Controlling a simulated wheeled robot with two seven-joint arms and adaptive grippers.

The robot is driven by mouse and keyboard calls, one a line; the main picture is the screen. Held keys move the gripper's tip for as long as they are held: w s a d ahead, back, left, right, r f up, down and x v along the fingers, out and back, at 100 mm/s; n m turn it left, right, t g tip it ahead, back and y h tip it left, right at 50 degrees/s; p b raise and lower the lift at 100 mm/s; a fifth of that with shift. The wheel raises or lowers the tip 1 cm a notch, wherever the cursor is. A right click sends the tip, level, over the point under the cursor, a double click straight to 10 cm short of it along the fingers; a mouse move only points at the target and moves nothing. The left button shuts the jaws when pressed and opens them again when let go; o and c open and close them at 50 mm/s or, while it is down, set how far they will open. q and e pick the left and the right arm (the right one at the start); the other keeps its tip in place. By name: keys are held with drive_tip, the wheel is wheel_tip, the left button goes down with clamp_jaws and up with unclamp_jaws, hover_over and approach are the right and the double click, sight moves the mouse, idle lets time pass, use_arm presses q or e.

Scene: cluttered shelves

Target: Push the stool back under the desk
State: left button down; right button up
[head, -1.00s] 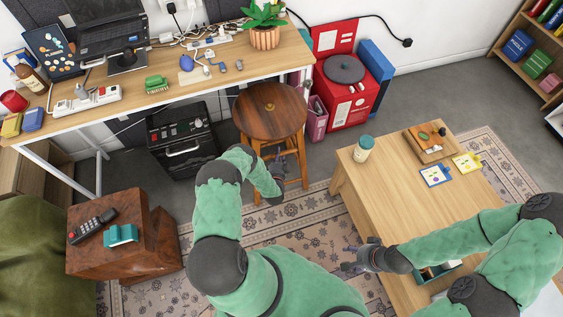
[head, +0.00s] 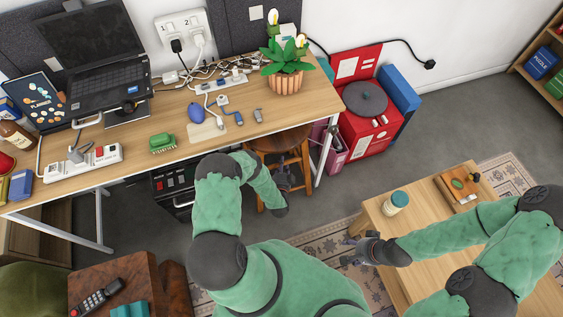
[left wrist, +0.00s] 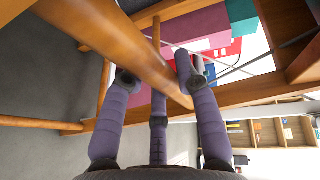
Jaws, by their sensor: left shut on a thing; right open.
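The wooden stool (head: 283,143) stands at the right end of the desk (head: 302,106). The far part of its seat is hidden beneath the desktop; its near part and legs show in front, partly behind my arm. My left gripper (head: 283,178) is low at the stool's near side. In the left wrist view its purple fingers are shut on a wooden stool leg (left wrist: 115,52), which runs diagonally between them. My right gripper (head: 354,250) is open and empty, beside the low wooden table (head: 420,220).
A black appliance (head: 172,188) stands under the desk left of the stool. A pink box (head: 336,150) and a red case with a turntable (head: 368,125) stand to the right. A side table (head: 120,275) is at lower left.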

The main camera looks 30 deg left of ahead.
use_arm(q)
drive_tip(key=c, duration=0.9)
unclamp_jaws()
drive_tip(key=shift+s+d, duration=0.1)
drive_tip(key=v, duration=1.2)
